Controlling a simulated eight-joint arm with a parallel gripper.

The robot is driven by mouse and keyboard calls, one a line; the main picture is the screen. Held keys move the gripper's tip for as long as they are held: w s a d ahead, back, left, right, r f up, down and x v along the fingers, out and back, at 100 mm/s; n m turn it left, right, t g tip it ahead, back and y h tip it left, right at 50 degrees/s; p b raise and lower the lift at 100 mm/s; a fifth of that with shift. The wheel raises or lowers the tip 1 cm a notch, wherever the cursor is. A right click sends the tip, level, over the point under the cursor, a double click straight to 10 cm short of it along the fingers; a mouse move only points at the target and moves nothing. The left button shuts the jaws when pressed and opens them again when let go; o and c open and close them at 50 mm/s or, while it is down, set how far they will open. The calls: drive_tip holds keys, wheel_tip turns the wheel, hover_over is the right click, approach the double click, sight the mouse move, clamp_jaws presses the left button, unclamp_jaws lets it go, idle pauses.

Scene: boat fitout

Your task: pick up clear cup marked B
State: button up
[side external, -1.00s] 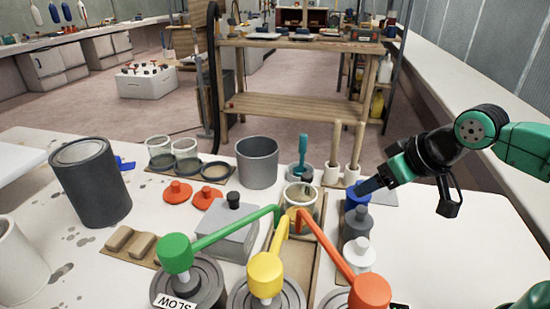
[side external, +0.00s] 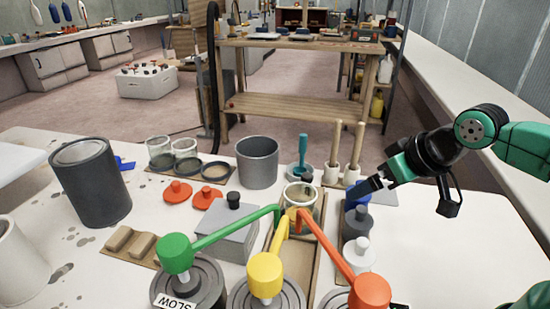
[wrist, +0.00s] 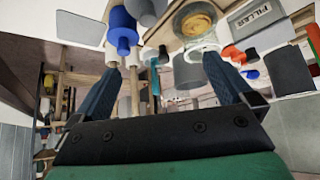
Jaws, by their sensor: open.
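Two clear cups, the left one (side external: 159,152) and the right one (side external: 185,154), stand on a wooden rack at the back left of the bench. A third clear container (side external: 300,197) with yellowish contents sits in a wooden tray near the middle; it also shows in the wrist view (wrist: 199,45). I cannot read a letter B on any of them. My gripper (side external: 360,192) is at the right, over the row of blue, grey and white pieces, right of the third container. In the wrist view my gripper (wrist: 162,80) has its fingers wide apart with nothing held between them.
Green, yellow and orange lever handles (side external: 266,273) reach across the front toward the tray. A grey bucket (side external: 257,162), a teal-handled tool (side external: 303,152) and upright wooden handles (side external: 335,150) stand behind. A dark can (side external: 91,182) is at the left. The right bench is clear.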

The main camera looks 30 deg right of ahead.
drive_tip(key=shift+m, duration=0.7)
drive_tip(key=m+g+y, duration=0.2)
drive_tip(key=m+y, duration=0.7)
drive_tip(key=m, duration=0.9)
hover_over(307, 195)
drive_tip(key=s+d, duration=0.3)
drive_tip(key=s, duration=0.1)
wheel_tip(307, 195, down, 5)
drive_tip(key=shift+w+f+m+y, duration=0.15)
drive_tip(key=shift+m+y, duration=0.45)
drive_tip(key=shift+y, duration=0.2)
drive_tip(key=shift+w+a+f+m+t+y, duration=0.1)
drive_tip(key=shift+w+a+f+m+y, duration=0.3)
drive_tip(key=shift+a, duration=0.3)
drive_tip(key=shift+w+a+f+m+t+y, duration=0.1)
drive_tip(key=shift+w+a+f+m+y, duration=0.1)
drive_tip(key=shift+w+a+f+m, duration=0.35)
drive_tip(key=shift+w+a+f+m+t+y, duration=0.15)
drive_tip(key=shift+a+f+m+y, duration=0.25)
drive_tip(key=shift+a, duration=0.5)
drive_tip(key=shift+f, duration=0.1)
drive_tip(key=c, duration=1.2)
